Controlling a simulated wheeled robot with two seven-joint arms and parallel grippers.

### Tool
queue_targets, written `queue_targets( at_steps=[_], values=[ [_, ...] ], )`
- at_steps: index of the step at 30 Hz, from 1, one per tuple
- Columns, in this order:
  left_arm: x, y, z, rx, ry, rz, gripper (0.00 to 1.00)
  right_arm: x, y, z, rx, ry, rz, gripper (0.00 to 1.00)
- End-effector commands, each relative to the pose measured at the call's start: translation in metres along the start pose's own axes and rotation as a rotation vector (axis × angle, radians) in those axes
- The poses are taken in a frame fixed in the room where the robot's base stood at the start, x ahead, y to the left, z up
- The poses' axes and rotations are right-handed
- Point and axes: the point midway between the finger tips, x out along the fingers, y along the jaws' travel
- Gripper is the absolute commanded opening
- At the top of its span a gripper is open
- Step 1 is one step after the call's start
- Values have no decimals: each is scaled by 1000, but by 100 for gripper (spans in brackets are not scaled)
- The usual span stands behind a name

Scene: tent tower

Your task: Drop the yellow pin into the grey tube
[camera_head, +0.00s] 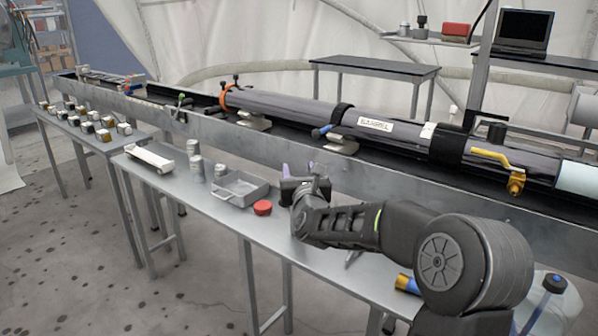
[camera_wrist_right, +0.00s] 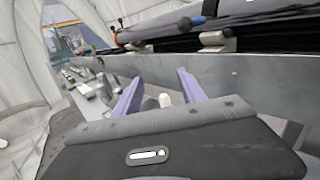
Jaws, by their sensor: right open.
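I cannot make out a yellow pin for certain. A yellow, blue-ended cylinder (camera_head: 408,284) lies on the near table, partly hidden behind my right arm. A long dark grey tube (camera_head: 290,106) lies along the rail. Small grey cylinders (camera_head: 196,168) stand upright on the table; I cannot tell which is the task's grey tube. My right gripper (camera_head: 300,170) is over the table near the rail, its purple fingers open. In the right wrist view the open fingers (camera_wrist_right: 158,84) have a small white rounded object (camera_wrist_right: 165,100) showing between them, not gripped. My left gripper is out of view.
A shallow metal tray (camera_head: 246,203) and a red round lid (camera_head: 262,208) are left of my right gripper. A white trough-like part (camera_head: 149,158) lies farther left. Small blocks cover a far-left table (camera_head: 72,128). The metal rail wall (camera_head: 240,145) runs behind the table.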

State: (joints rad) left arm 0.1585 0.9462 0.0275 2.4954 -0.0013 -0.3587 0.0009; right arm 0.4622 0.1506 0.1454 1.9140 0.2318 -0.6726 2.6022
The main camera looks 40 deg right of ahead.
Motion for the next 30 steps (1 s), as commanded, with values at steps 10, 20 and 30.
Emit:
queue_targets(
  at_steps=[10,20,30],
  values=[
    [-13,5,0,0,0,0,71,0,0,46,1,-4,0,48],
    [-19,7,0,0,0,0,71,0,0,70,1,0,1,48],
    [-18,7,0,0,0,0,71,0,0,70,0,0,0,48]
  ],
)
